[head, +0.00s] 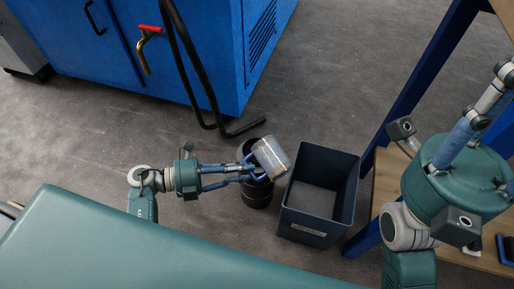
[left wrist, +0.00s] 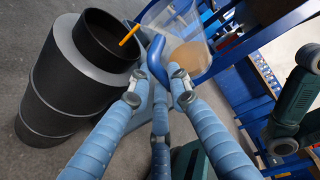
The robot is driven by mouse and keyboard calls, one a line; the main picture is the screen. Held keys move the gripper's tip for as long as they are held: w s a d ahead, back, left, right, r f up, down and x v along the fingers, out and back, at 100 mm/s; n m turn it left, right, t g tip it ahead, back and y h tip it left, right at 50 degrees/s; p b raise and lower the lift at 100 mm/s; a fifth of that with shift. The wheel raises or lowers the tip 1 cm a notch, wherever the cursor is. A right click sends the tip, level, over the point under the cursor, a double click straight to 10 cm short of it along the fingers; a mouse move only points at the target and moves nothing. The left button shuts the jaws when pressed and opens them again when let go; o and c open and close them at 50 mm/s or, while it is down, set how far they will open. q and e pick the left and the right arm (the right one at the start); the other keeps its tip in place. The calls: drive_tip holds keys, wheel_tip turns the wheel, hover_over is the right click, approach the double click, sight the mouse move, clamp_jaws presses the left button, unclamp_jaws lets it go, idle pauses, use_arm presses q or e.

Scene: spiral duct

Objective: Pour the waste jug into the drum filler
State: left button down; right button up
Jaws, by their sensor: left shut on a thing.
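My left gripper (head: 246,174) is shut on the blue handle of the waste jug (head: 271,157), a clear jug with brownish contents. The jug leans in the head view, over the upper right side of a black round container (head: 257,194), which seems to be the drum filler. In the left wrist view the jug (left wrist: 188,28) is just right of the black container's open mouth (left wrist: 105,38). I cannot tell the height between them.
A dark open bin (head: 318,195) stands right of the black container. A blue cabinet (head: 180,50) with a red-handled tap and a black bent pipe is behind. A blue-legged wooden bench (head: 395,185) is at right. Grey floor is free at left.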

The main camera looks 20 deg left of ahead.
use_arm(q)
drive_tip(key=shift+w+a+r+n+p, duration=0.2)
drive_tip(key=shift+r+n+p, duration=0.1)
drive_tip(key=shift+r+p, duration=0.2)
idle(0.6)
drive_tip(key=shift+r+n+h+p, duration=0.3)
drive_tip(key=shift+n+h+p, duration=0.25)
drive_tip(key=shift+n, duration=0.35)
idle(1.7)
